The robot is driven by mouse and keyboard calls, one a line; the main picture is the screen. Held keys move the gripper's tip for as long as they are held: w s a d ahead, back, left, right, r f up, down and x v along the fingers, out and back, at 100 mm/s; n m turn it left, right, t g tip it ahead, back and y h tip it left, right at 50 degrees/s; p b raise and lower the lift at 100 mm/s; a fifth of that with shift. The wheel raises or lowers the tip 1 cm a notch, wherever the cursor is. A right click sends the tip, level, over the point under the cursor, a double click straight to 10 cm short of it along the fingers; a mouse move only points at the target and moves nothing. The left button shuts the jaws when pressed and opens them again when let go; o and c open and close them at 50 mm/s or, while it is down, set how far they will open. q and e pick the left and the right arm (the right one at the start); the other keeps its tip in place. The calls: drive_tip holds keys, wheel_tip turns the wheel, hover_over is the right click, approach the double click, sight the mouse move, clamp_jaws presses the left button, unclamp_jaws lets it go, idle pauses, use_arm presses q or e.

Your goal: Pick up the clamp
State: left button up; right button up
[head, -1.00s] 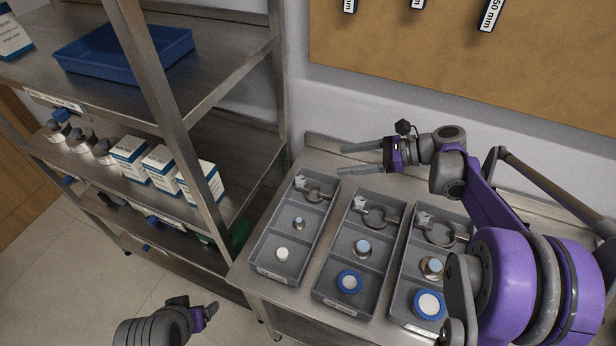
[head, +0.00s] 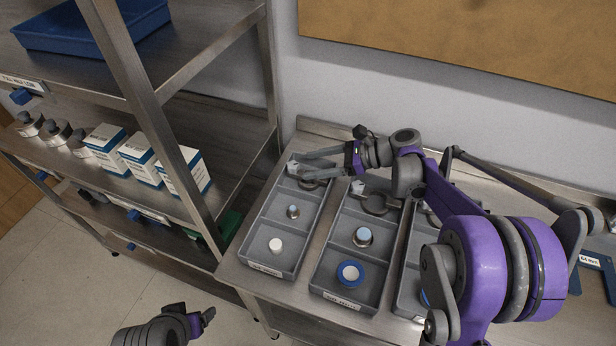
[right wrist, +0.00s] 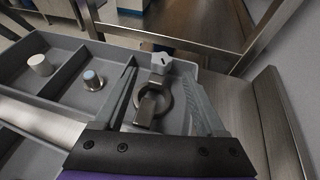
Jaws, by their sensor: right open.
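A metal ring clamp (right wrist: 146,108) with a pale wing knob (right wrist: 163,62) lies in the end compartment of the left grey tray (head: 243,248). In the head view, my gripper partly hides this clamp (head: 310,184). My right gripper (head: 303,167) is open over that compartment, its fingers pointing left. In the right wrist view, the fingers (right wrist: 161,75) stand apart on either side of the clamp, holding nothing. Similar clamps lie in the middle tray (head: 376,204) and the right tray, the latter mostly hidden by my arm. My left gripper (head: 207,316) is low at the bottom left, away from the trays.
The left tray also holds a small steel part (head: 293,212) and a white cap (head: 275,245). The middle tray holds a steel part (head: 362,236) and a blue-ringed cap (head: 350,273). A metal shelf (head: 185,190) with boxes (head: 183,172) stands close on the left.

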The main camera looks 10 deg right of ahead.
sight(302, 171)
drive_tip(key=x, duration=0.4)
drive_tip(key=shift+f, duration=0.1)
drive_tip(key=shift+d, duration=0.1)
clamp_jaws()
